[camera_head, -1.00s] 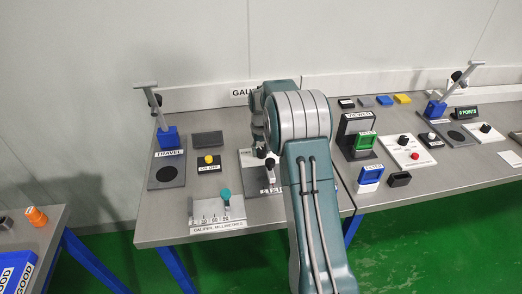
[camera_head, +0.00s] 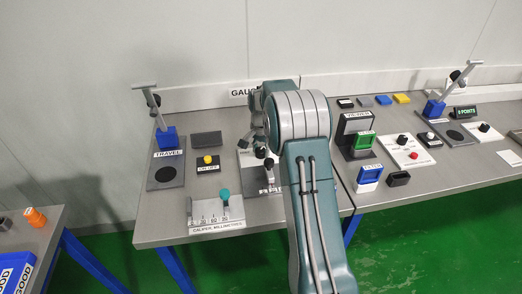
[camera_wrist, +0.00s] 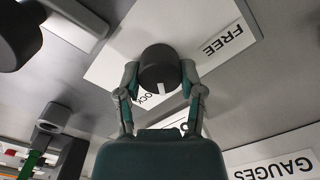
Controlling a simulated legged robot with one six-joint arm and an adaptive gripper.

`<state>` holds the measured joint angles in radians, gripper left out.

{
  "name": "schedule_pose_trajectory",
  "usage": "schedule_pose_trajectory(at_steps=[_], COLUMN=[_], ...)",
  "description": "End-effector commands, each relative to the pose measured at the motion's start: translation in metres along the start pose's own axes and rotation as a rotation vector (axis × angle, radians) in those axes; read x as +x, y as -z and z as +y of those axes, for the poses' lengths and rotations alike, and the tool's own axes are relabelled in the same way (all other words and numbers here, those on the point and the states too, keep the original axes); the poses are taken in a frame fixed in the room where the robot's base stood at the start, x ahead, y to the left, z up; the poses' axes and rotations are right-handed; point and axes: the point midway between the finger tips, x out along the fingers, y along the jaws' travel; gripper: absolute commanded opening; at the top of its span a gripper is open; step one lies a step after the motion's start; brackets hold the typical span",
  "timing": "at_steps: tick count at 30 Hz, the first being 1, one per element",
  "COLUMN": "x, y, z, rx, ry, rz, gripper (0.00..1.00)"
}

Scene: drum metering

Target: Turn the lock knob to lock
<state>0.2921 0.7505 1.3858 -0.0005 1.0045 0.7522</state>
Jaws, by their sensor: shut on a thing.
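The lock knob (camera_wrist: 158,62) is a round black knob with a white mark on its side, on a white plate (camera_wrist: 110,68) in the wrist view. The word FREE is printed on the plate to the right; a second word, ending in OCK, is partly hidden below the knob. My gripper (camera_wrist: 160,78) is shut on the knob, with one finger on each side. The white mark points down toward my gripper's palm. In the head view my gripper (camera_head: 260,140) is over the white plate on the left table, mostly hidden by my arm.
On the left table a caliper plate (camera_head: 216,218) with a teal knob stands in front, and a yellow button box (camera_head: 208,163) and a travel stand (camera_head: 166,138) stand to the left.

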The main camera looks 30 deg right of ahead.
Motion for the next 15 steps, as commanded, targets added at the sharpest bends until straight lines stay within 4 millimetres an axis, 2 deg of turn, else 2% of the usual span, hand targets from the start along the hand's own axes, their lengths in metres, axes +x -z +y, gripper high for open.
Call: schedule_pose_trajectory(at_steps=[7,15], x=[0.0042,0.0042], y=[-0.0026,-0.0027], z=[0.0007,0.0006], rx=[0.107,0.146], ry=[-0.006,-0.005], rz=[-0.008,-0.008], gripper=[0.02,0.02])
